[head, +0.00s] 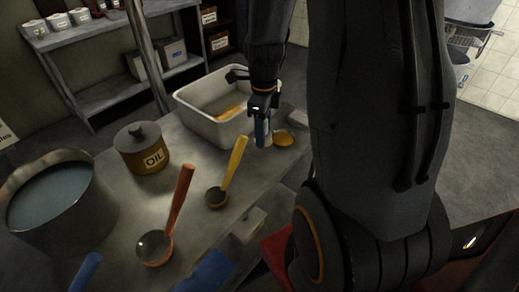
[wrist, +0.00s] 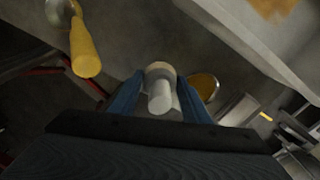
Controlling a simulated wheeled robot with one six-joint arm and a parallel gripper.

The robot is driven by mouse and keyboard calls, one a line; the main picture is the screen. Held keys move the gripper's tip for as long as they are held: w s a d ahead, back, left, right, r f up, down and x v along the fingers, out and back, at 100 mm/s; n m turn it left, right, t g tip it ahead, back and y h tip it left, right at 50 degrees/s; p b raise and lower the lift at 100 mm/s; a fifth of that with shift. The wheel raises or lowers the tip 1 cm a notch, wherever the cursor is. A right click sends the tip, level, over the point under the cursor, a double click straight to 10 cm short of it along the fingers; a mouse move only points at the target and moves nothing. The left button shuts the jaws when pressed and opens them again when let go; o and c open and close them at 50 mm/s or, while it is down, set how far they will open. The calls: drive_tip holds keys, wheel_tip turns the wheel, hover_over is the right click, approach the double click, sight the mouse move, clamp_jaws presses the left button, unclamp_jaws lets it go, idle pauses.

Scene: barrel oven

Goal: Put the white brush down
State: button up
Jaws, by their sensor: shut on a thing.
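My gripper (head: 262,128) is over the far right part of the metal table (head: 205,240), beside the white tub. In the wrist view its two blue fingers (wrist: 160,100) are shut on the white brush (wrist: 159,94). The brush shows a pale handle pointing toward the camera and a tan band at its far end. In the head view the fingers mostly hide the brush. I cannot tell whether its lower end touches the table. A small amber dish (head: 284,139) is just right of the gripper and also shows in the wrist view (wrist: 204,86).
A white tub (head: 198,124) stands behind the gripper. A yellow-handled ladle (head: 234,162), a red-handled ladle (head: 180,198), an oil pot (head: 140,158) and a large pot of liquid (head: 96,215) stand to the left. Bare metal lies between the ladles and the oil pot.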

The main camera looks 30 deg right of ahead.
sight(263, 159)
drive_tip(key=shift+f+p, duration=0.7)
drive_tip(key=shift+f, duration=3.25)
drive_tip(key=o, duration=1)
drive_tip(key=shift+f, duration=0.1)
